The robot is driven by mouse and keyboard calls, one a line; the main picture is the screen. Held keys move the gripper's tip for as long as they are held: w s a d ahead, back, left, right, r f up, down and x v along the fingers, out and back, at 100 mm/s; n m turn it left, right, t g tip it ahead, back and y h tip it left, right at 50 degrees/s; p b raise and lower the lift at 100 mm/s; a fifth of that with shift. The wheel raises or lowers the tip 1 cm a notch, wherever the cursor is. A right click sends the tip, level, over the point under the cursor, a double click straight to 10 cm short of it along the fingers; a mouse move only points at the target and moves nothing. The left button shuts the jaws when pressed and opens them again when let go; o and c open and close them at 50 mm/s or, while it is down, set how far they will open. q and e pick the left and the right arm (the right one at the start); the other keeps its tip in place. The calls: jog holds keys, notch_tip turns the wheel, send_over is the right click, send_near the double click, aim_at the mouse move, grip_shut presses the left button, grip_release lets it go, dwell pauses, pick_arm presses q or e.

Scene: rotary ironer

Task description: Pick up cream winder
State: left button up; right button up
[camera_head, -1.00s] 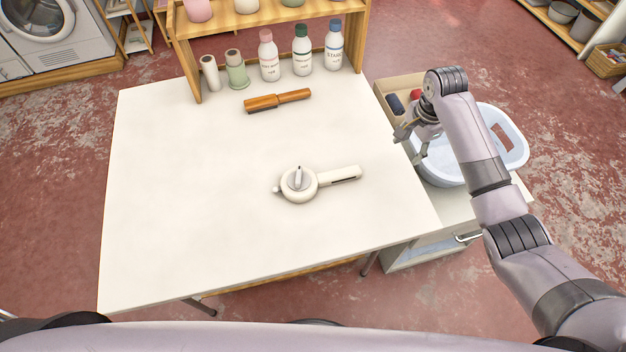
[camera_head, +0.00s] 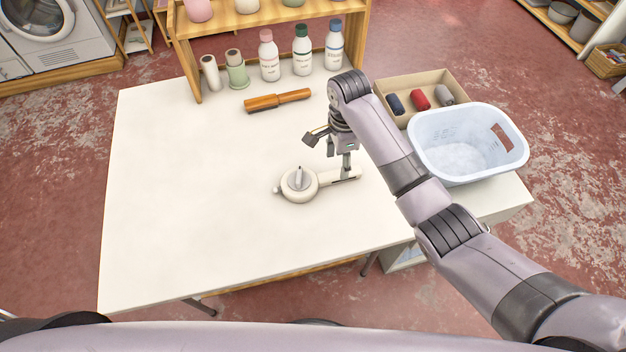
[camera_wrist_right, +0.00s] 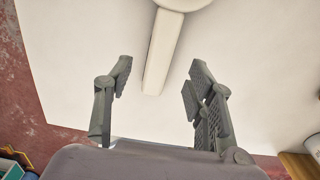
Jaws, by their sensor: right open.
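The cream winder (camera_head: 298,186) lies flat on the white table (camera_head: 190,170), with a round body and a straight handle pointing right. My right gripper (camera_head: 333,163) is over the handle end, open and empty. In the right wrist view, the handle (camera_wrist_right: 163,48) of the winder runs down between the spread fingers (camera_wrist_right: 158,88), and only the edge of its round body shows at the top. The gap between fingers and handle is clear on both sides. My left gripper is not in view.
A wooden brush (camera_head: 277,100) lies behind the winder. Several bottles and rolls stand along the wooden shelf (camera_head: 270,25) at the back. A white-blue basin (camera_head: 468,145) and a box (camera_head: 430,88) with three rolls stand at the right. The table's left side is clear.

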aim_at(337, 173)
jog(key=f, duration=0.5)
jog(key=shift+a+f, duration=0.15)
jog(key=shift+a, duration=0.05)
jog(key=shift+s, duration=0.1)
grip_shut()
dwell(0.4)
